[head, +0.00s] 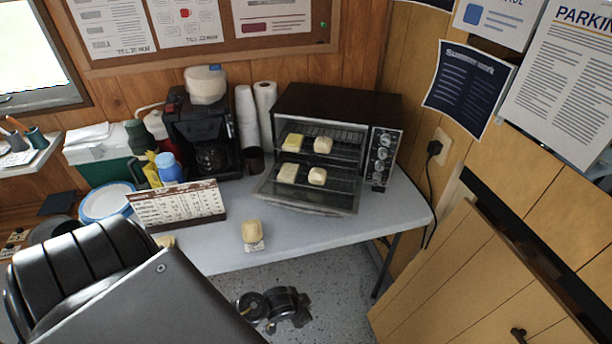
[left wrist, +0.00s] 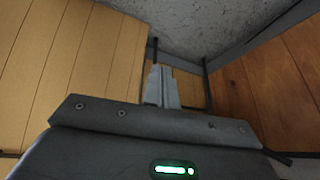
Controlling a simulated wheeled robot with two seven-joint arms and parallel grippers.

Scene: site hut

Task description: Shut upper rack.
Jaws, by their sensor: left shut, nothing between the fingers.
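A black toaster oven (head: 338,100) stands on the table with its glass door (head: 305,203) folded down. The upper rack (head: 345,153) carries a yellow piece and a pale bun-like piece. How far it stands out of the oven is hard to tell. Two more pale pieces (head: 287,173) sit lower, on the lower rack. My left gripper (left wrist: 161,86) is shut and empty in the left wrist view, with wood panelling and speckled grey floor beyond it. It is apart from the oven, which that view does not show. My right gripper is not in view.
A bun-like piece (head: 251,231) lies near the front edge of the table (head: 385,212). A desk calendar (head: 178,205), coffee maker (head: 205,130), cup stacks (head: 265,108) and cooler (head: 98,155) stand left of the oven. A cord hangs from the wall socket at right.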

